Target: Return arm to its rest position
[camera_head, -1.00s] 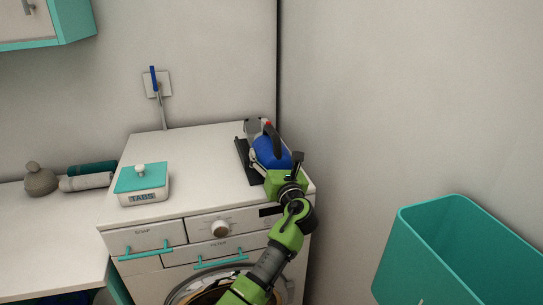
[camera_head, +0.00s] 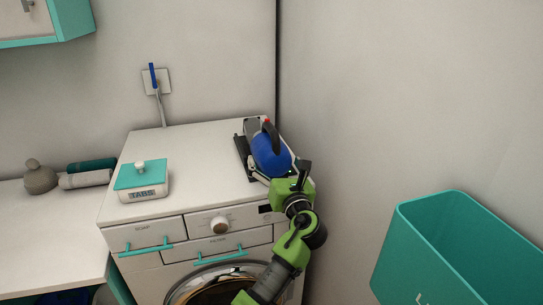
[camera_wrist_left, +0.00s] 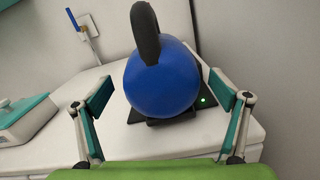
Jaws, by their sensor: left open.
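My left arm comes up from the bottom in the head view, and its gripper (camera_head: 272,180) is over the front right part of the washing machine top. In the left wrist view the gripper (camera_wrist_left: 168,102) is open, its two teal-padded fingers spread wide with nothing between the pads. A blue rounded iron-like thing (camera_head: 268,152) with a dark handle rests on a dark stand (camera_head: 242,157) just beyond the fingers. It also fills the middle of the left wrist view (camera_wrist_left: 162,82). A green light shows on the stand there. My right gripper is not in view.
The washing machine (camera_head: 195,170) bears a teal-lidded box (camera_head: 142,180) at left. A wall socket (camera_head: 156,82) with a blue-topped plug is behind. A teal bin (camera_head: 455,250) stands at right. A counter (camera_head: 45,235) with a grey vase (camera_head: 39,178) and rolled towels (camera_head: 88,178) is at left.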

